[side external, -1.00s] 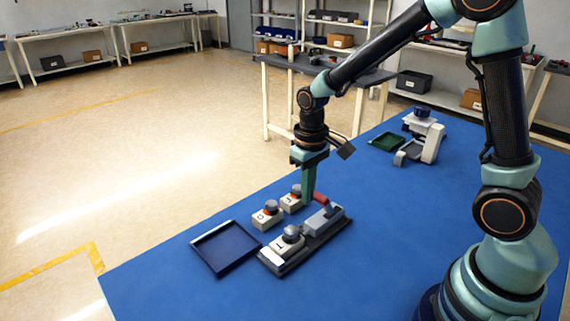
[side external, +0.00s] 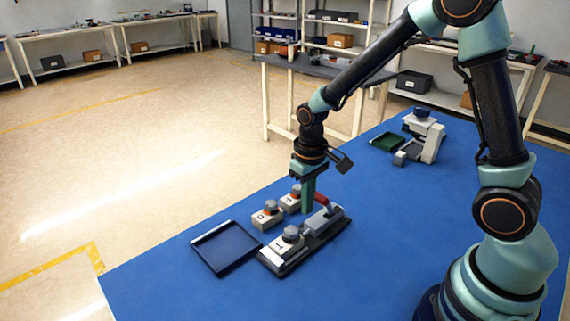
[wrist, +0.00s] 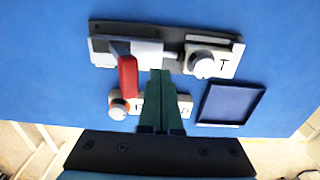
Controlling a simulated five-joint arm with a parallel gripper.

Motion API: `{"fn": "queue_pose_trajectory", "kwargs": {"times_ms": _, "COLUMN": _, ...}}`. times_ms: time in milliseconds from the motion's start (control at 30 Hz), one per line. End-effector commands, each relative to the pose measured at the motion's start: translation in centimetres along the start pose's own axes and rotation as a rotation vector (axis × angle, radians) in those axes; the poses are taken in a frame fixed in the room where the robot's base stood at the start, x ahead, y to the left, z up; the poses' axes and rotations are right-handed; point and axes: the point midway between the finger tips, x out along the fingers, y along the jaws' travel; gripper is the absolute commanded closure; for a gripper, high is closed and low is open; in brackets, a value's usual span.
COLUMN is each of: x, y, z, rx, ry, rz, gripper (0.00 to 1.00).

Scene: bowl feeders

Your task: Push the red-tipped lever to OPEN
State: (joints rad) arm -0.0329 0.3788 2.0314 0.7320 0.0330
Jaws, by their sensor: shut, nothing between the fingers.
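The red-tipped lever (side external: 322,198) sits on a grey block (side external: 327,220) at the far end of a dark base plate. In the wrist view the red tip (wrist: 128,77) points down toward the camera side, over the block's edge. My gripper (side external: 308,211) is shut and empty, pointing down, low beside the lever. In the wrist view the fingers (wrist: 158,76) are just right of the red tip, with a narrow gap seeming to show between them. Contact cannot be told. No OPEN marking is legible.
A white box marked T with a grey knob (wrist: 203,66) shares the base plate (wrist: 170,30). Two smaller knob boxes (side external: 267,216) (side external: 290,201) stand close to my fingers. A dark blue tray (side external: 226,270) lies at left. A white device (side external: 430,140) stands farther back. The blue mat at right is clear.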

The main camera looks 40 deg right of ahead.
Motion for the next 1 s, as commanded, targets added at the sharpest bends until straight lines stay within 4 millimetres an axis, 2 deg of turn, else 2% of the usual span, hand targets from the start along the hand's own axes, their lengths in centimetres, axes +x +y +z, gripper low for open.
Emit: {"fn": "queue_pose_trajectory", "kwargs": {"times_ms": 1000, "x": 0.0, "y": 3.4, "z": 0.0, "rx": 0.002, "ry": 0.0, "rz": 0.0, "gripper": 1.0}}
